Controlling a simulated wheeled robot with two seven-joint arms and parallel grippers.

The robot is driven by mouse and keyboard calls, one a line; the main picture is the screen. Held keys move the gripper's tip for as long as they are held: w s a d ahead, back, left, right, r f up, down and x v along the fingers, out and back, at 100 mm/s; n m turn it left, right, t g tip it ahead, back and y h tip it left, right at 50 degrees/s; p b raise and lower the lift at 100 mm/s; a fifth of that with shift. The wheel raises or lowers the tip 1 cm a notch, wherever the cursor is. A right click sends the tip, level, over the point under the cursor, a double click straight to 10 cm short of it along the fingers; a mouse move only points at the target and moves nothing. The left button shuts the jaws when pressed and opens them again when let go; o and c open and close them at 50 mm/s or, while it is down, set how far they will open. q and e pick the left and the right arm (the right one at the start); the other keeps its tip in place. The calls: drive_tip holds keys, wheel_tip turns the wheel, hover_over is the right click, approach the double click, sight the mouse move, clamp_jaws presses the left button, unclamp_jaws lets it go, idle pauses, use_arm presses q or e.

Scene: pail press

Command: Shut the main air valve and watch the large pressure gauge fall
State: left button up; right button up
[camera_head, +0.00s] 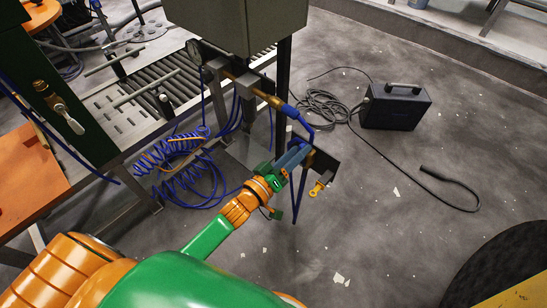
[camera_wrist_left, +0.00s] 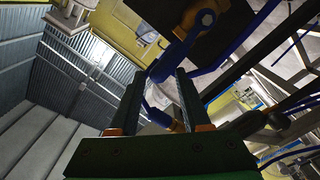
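My left gripper (camera_head: 294,154) reaches to a dark bracket plate (camera_head: 325,166) below the grey cabinet. In the left wrist view its two fingers stand apart, with a gap between them (camera_wrist_left: 168,78). A blue lever with a round end (camera_wrist_left: 180,50), seemingly the air valve's, shows around the fingertips; I cannot tell whether they touch it. The valve body is largely hidden by the gripper in the head view. A yellow-orange piece (camera_head: 318,188) hangs at the plate. A small round gauge (camera_head: 193,52) sits by the cabinet, its reading illegible. My right gripper is not visible.
A blue hose (camera_head: 303,119) runs from a brass fitting (camera_head: 268,99) to the plate. Coiled blue hoses (camera_head: 175,152) hang under the roller conveyor (camera_head: 172,85). A dark box (camera_head: 395,106) with a cable stands on the floor. Another lever valve (camera_head: 62,112) is at left.

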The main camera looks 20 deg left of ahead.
use_arm(q)
drive_tip(key=shift+w+d, duration=0.15)
drive_tip(key=shift+w, duration=0.1)
drive_tip(key=shift+c, duration=1.1)
drive_tip(key=shift+f, duration=0.1)
drive_tip(key=c, duration=0.4)
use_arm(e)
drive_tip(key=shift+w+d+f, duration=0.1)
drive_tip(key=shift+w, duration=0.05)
use_arm(q)
drive_tip(key=shift+w+a+f, duration=0.1)
drive_tip(key=shift+w+a, duration=0.1)
drive_tip(key=shift+a, duration=0.35)
drive_tip(key=shift+w+a+f, duration=0.1)
drive_tip(key=shift+w+a, duration=0.05)
drive_tip(key=shift+a, duration=0.35)
clamp_jaws()
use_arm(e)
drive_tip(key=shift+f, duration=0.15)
use_arm(q)
drive_tip(key=shift+w+a+f+b, duration=0.25)
drive_tip(key=shift+a, duration=0.3)
drive_tip(key=shift+w+a+f+b, duration=0.2)
drive_tip(key=shift+a+f, duration=0.05)
drive_tip(key=shift+a, duration=0.25)
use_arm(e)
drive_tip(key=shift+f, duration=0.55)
